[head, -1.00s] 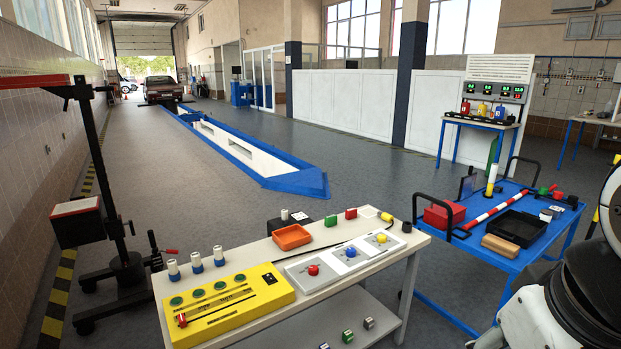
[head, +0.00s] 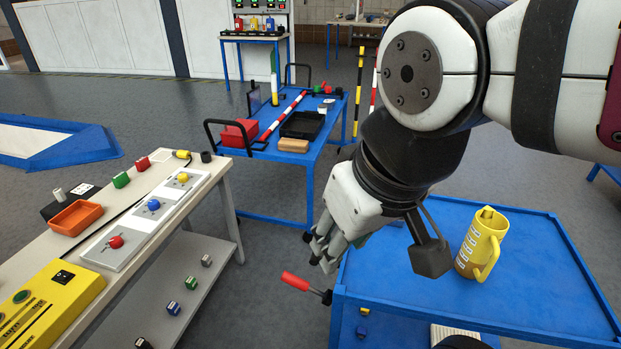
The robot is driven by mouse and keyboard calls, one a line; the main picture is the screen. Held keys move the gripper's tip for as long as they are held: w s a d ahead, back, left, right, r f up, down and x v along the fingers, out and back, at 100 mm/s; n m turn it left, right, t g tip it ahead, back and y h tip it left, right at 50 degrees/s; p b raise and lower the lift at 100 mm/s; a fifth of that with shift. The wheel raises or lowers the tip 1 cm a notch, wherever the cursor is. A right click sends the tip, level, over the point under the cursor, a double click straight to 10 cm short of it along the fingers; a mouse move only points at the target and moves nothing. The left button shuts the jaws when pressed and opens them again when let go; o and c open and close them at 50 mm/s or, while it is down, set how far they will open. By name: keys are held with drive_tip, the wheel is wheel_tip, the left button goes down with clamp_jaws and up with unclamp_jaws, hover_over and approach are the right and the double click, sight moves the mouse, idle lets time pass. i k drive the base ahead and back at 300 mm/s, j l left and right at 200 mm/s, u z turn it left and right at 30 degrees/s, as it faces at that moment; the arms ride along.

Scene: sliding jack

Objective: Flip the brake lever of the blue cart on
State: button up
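The brake lever (head: 295,281) has a red handle and a black pivot. It sticks out to the left from the near left corner of a blue cart (head: 400,306), with its red end tilted slightly up. My gripper (head: 325,262) points down just above and to the right of the red handle, near the cart's left edge. A gap shows between gripper and handle, so they look apart. The grey fingers overlap in this view, so I cannot tell how far they are open. No object shows between them.
A yellow jug (head: 481,243) stands on the cart top. A work table (head: 205,208) with knobs, an orange tray (head: 76,217) and a yellow panel is at left. A second blue cart (head: 322,159) carries a red box and black tray behind. Open floor lies between.

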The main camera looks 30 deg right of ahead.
sight(287, 278)
drive_tip(key=l+z, duration=0.1)
drive_tip(key=z, duration=1.2)
drive_tip(key=j+u, duration=0.8)
drive_tip(key=k+l, duration=0.05)
drive_tip(key=l, duration=0.05)
